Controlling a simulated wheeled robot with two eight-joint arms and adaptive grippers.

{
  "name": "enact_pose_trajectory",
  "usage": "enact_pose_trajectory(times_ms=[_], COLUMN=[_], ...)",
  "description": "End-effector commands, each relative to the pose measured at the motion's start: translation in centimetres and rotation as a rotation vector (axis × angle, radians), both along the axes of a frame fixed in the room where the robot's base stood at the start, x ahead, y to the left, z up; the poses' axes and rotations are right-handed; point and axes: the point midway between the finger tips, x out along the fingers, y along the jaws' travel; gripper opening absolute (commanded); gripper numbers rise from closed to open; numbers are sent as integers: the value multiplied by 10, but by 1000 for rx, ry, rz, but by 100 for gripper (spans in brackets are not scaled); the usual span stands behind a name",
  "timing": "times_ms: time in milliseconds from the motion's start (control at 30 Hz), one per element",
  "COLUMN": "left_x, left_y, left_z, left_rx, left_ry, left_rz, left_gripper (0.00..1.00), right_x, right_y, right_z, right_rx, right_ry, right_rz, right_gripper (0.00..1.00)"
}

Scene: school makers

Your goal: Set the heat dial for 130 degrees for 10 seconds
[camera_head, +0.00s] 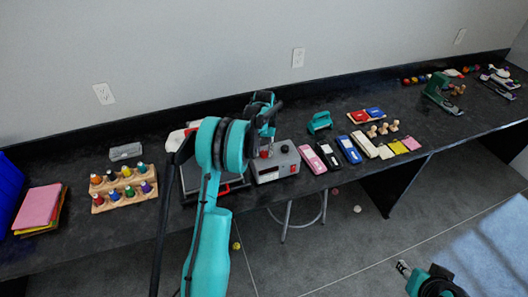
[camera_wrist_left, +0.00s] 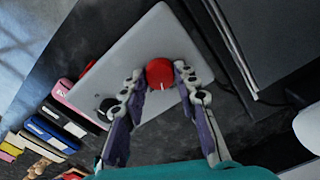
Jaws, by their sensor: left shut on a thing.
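The grey control box (camera_head: 275,173) stands on the black bench, with a dark display on its front. Its pale top also shows in the left wrist view (camera_wrist_left: 185,45). A round red dial (camera_wrist_left: 160,73) with a white pointer mark sits on that top, and a black knob (camera_wrist_left: 108,108) is beside it. My left gripper (camera_wrist_left: 158,80) is shut on the red dial, one finger on each side. In the head view my left gripper (camera_head: 265,140) is over the box. My right gripper (camera_head: 404,269) is low at the right, away from the bench; its jaw state is unclear.
A press (camera_head: 230,187), partly hidden by my left arm, stands left of the box. A pink case (camera_head: 313,159) lies close at the box's right. A wooden rack of coloured bottles (camera_head: 124,188) is farther left. A teal handled tool (camera_head: 320,122) lies behind.

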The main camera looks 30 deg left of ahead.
Motion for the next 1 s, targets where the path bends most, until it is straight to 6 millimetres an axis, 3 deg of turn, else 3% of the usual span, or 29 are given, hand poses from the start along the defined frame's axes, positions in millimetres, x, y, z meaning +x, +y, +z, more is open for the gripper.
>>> enact_pose_trajectory(times_ms=[500, 1000], left_x=[-1, -1], left_y=[0, -1], left_z=[-1, 0], left_rx=[-1, -1], left_ry=[2, 2], left_rz=[382, 485], left_gripper=[1, 1], right_x=[0, 0], right_y=[0, 0], right_z=[-8, -9], right_rx=[0, 0], right_ry=[0, 0], right_rz=[0, 0], right_gripper=[40, 40])
